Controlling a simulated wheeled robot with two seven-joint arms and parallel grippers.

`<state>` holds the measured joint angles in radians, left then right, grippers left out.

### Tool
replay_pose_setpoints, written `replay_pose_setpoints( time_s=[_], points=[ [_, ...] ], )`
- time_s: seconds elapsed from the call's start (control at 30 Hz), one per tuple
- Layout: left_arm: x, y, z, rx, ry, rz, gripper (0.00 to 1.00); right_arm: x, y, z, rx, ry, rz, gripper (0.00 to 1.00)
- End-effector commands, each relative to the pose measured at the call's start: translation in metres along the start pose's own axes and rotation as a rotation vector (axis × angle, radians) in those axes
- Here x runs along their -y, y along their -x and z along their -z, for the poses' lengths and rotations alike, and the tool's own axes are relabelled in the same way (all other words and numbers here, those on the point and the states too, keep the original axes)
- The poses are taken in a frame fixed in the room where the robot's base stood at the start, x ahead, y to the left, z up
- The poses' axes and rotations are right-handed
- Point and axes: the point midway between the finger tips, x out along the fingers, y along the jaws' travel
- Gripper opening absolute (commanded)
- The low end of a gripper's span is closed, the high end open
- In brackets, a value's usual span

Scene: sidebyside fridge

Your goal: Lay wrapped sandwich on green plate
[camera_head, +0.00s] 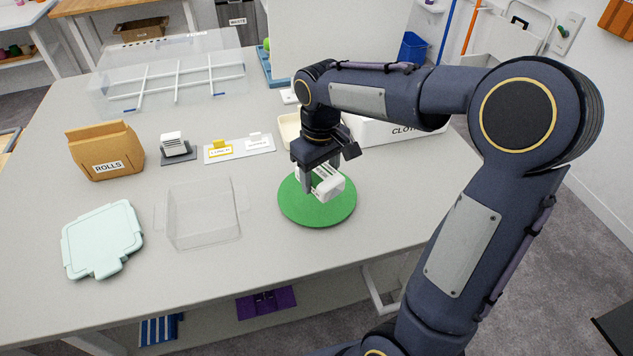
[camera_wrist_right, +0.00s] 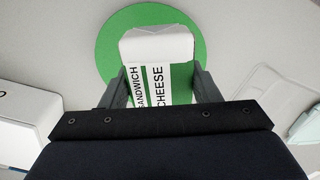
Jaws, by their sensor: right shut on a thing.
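The green plate (camera_head: 318,211) is a flat round disc on the table, and it also shows in the right wrist view (camera_wrist_right: 112,58). The wrapped sandwich is a white packet (camera_head: 330,189) with a green label reading "SANDWICH CHEESE"; in the right wrist view (camera_wrist_right: 158,48) it lies between the fingers. My right gripper (camera_head: 320,186) points down over the plate and is shut on the sandwich. The sandwich is over the plate; I cannot tell whether it touches it. The gripper hides part of the packet. My left gripper is not in view.
A clear plastic box (camera_head: 203,214) and a pale mint lid (camera_head: 102,240) lie left of the plate. A brown "ROLLS" bag (camera_head: 107,150) stands at far left. A white box labelled "CLOT..." (camera_head: 385,132) stands behind the plate, partly hidden by my arm. Small label stands (camera_head: 239,148) sit further back.

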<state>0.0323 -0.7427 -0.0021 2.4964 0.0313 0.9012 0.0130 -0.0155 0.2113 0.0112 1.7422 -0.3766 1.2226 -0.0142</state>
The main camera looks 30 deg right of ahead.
Motion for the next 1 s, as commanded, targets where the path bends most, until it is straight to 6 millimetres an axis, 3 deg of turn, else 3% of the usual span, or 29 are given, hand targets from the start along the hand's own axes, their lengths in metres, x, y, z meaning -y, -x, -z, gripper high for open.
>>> replay_pose_setpoints(
  time_s=[0.2,0.37,0.6,1.0],
  points=[
    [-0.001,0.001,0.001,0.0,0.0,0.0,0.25,-0.013,-0.032,0.022,0.002,0.0,0.001,0.32],
    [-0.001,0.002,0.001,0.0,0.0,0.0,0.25,-0.017,-0.041,0.029,0.0,-0.001,0.001,0.32],
    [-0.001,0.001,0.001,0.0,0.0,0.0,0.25,-0.019,-0.073,0.032,0.002,0.0,0.0,0.32],
    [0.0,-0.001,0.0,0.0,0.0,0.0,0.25,-0.019,-0.08,0.033,-0.001,-0.001,0.0,0.32]
  ],
)
